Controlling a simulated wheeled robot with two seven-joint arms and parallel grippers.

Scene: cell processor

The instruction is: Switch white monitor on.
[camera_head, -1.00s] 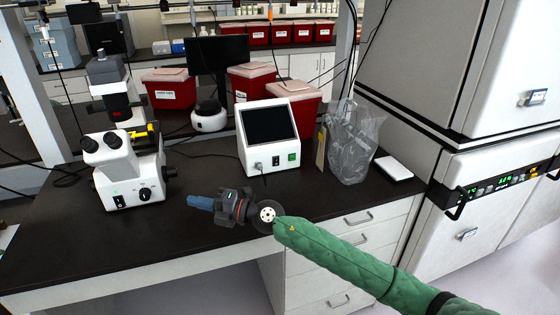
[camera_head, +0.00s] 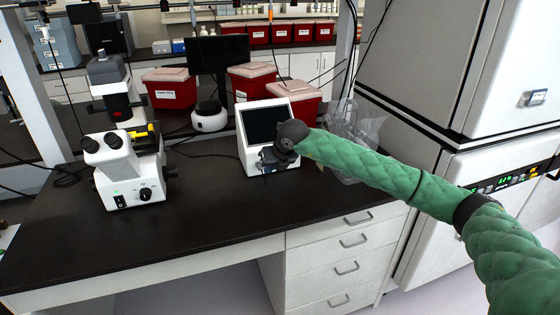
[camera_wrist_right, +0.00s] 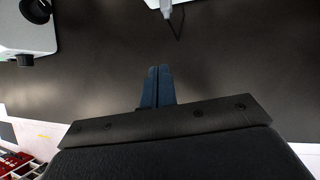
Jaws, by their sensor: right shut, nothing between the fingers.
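The white monitor (camera_head: 252,166) stands upright on the black bench, with its dark screen (camera_head: 262,124) facing front. My right gripper (camera_head: 264,157) is in front of its lower face, with the forearm reaching in from the right. The gripper and wrist cover the lower right of the face, so the green switch is hidden. In the right wrist view the blue fingers (camera_wrist_right: 158,74) are together and empty, over the dark bench top. A small part of the white monitor (camera_wrist_right: 160,3), with a plug and cable (camera_wrist_right: 169,14), shows at the top edge. Contact cannot be told. My left gripper is not in view.
A white microscope (camera_head: 130,180) stands at the left; its base and knob (camera_wrist_right: 36,10) show in the wrist view. A clear plastic bag (camera_head: 362,130) is right of the monitor, behind my arm. Red bins (camera_head: 252,82) stand behind. The front bench top (camera_head: 200,225) is clear.

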